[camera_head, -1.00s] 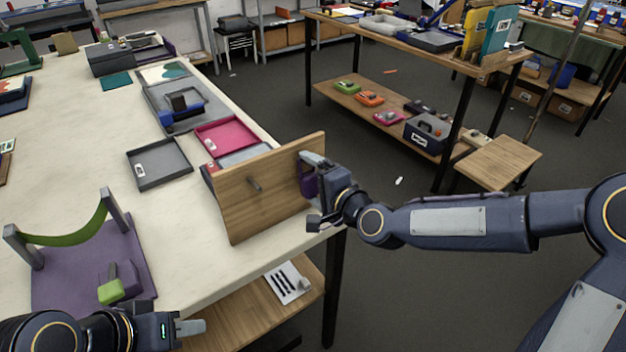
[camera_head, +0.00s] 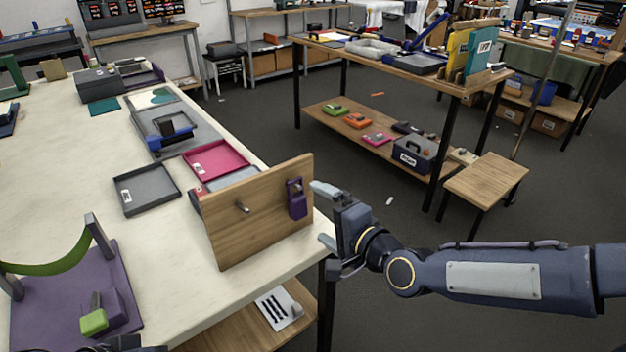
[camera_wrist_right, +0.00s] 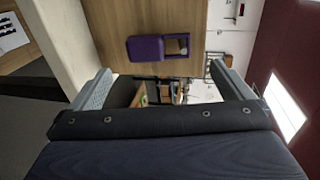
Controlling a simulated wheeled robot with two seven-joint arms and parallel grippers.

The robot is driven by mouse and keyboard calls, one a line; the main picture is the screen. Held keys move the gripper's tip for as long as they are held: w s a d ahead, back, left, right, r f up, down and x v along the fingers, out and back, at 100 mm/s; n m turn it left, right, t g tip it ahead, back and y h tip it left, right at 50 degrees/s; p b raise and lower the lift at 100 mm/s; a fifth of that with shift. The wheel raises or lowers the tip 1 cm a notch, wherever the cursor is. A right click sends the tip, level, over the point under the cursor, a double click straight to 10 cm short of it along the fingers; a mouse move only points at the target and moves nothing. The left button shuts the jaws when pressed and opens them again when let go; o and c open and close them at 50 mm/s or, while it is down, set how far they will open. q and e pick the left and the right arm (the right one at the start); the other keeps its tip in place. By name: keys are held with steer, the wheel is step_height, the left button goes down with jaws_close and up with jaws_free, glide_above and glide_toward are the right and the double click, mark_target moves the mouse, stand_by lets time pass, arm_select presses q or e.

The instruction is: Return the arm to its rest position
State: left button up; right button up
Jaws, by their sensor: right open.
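My right gripper (camera_head: 325,215) is open and empty, with its two fingers apart. It is just right of the upright wooden board (camera_head: 240,233), off the table's right edge. A purple item (camera_head: 297,199) hangs on the board's right part, apart from the fingers. In the right wrist view the purple item (camera_wrist_right: 147,48) is on the board ahead, beyond and between the two grey fingers (camera_wrist_right: 168,88). Only a dark sliver of my left gripper (camera_head: 122,343) shows at the bottom edge of the head view; its fingers cannot be made out.
A bare peg (camera_head: 242,207) sticks out of the board's left part. The pale table (camera_head: 165,245) carries a grey tray (camera_head: 147,190), a pink tray (camera_head: 217,160) and a purple stand (camera_head: 60,305). A wooden stool (camera_head: 487,185) stands at the right. Open floor lies between.

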steer(key=s+d+f+n+g+h, duration=0.2)
steer(key=s+d, duration=0.6)
steer(key=s, duration=0.4)
steer(key=s+d+f+n+g+h, duration=0.3)
steer(key=s+d+n, duration=0.4)
steer(key=s, duration=0.5)
steer(key=shift+s+d+f+g, duration=0.35)
steer(key=shift+d+f+g, duration=0.1)
steer(key=shift+d+g, duration=0.5)
steer(key=shift+c, duration=0.3)
